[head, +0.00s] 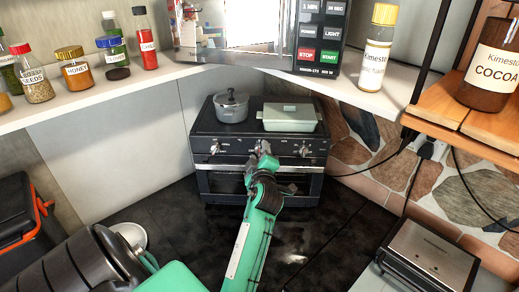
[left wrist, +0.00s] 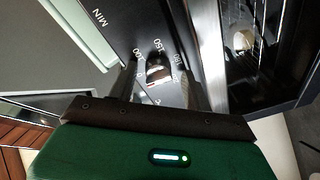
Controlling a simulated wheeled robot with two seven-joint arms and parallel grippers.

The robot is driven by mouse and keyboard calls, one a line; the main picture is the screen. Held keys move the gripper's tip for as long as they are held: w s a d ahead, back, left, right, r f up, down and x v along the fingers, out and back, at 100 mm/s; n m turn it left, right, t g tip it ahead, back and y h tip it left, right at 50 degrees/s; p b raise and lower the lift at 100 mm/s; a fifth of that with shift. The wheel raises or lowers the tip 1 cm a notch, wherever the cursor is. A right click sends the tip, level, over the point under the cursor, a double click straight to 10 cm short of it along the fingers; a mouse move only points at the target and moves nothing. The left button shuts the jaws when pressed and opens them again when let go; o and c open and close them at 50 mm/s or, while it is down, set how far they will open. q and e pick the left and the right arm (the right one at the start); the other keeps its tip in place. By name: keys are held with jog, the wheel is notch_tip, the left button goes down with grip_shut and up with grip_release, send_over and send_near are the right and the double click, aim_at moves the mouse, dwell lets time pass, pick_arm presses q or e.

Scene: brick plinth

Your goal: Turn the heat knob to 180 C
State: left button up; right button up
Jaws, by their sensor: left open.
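The black oven (head: 262,180) stands ahead with a row of knobs on its front panel. My left gripper (head: 264,158) is at the middle of that panel and hides part of it. In the left wrist view, the heat knob (left wrist: 156,71) sits between the two spread fingers of my left gripper (left wrist: 157,84). My right gripper is not in view.
A grey pot (head: 231,107) and a pale green lidded dish (head: 289,117) stand on the oven top. Other knobs (head: 214,149) (head: 304,150) flank my gripper. A shelf with jars and a microwave (head: 318,38) hangs above. A grill (head: 428,262) stands at lower right.

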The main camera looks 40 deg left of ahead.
pick_arm(q)
jog(key=shift+s+d+r, duration=0.1)
jog(key=shift+d+r, duration=0.05)
jog(key=shift+d, duration=0.05)
jog(key=shift+c, duration=1.1)
jog(key=c, duration=0.7)
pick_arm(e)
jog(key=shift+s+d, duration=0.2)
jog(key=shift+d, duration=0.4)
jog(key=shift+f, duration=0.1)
